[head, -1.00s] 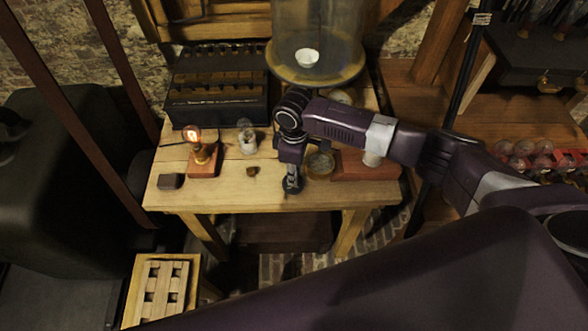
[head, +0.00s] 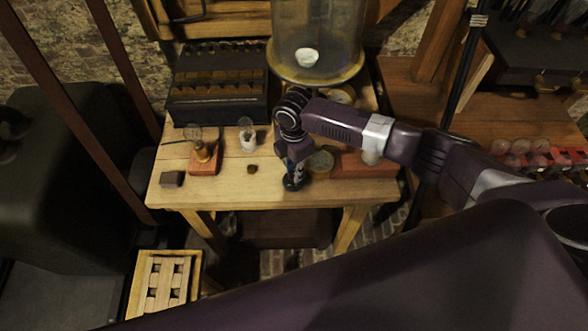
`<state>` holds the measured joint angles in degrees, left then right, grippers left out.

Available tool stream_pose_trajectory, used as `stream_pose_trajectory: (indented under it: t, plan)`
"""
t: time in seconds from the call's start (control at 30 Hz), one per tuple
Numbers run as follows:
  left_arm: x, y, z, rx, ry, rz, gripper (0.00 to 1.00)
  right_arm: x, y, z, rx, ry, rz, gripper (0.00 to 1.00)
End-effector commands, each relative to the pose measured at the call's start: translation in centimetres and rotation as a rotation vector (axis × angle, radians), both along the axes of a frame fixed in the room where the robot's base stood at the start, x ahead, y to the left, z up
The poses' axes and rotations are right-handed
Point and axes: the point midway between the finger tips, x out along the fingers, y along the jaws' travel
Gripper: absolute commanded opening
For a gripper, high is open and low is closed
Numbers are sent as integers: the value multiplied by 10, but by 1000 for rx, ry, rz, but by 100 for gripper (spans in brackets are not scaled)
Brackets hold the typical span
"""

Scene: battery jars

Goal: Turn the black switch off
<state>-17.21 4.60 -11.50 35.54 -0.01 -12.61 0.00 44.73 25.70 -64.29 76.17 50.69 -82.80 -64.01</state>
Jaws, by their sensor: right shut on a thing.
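My right gripper (head: 294,178) points down at the front edge of the wooden table, shut on the small black switch (head: 291,186). The fingers hide most of the switch, so its lever position cannot be seen. The lamp on a red-brown wooden block (head: 205,165), left on the table, has a clear bulb (head: 193,134) that is dark now. My left gripper is not in view.
The wooden table (head: 226,190) also holds a small dark block (head: 172,179), a small jar (head: 248,140), a brown knob (head: 252,168), a black battery rack (head: 218,106) and a large glass jar (head: 318,75). A brick-red block (head: 350,164) lies right of the gripper.

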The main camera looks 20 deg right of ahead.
Motion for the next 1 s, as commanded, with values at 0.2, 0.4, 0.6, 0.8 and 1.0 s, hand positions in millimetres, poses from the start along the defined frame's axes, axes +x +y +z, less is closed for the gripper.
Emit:
stream_pose_trajectory:
  t: [0.2, 0.4, 0.6, 0.8, 1.0]
  plan:
    - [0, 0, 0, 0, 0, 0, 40, 1, 1, 1, 3, -2, 73, 0]
    - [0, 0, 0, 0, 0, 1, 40, 1, 1, 1, 3, -2, 98, 0]
    - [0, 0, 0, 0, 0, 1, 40, 1, 1, 1, 3, -2, 101, 0]
    - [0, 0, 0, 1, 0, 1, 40, 1, 1, 1, 3, -2, 101, 24]
    - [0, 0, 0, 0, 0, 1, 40, 1, 1, 1, 2, -2, 100, 38]
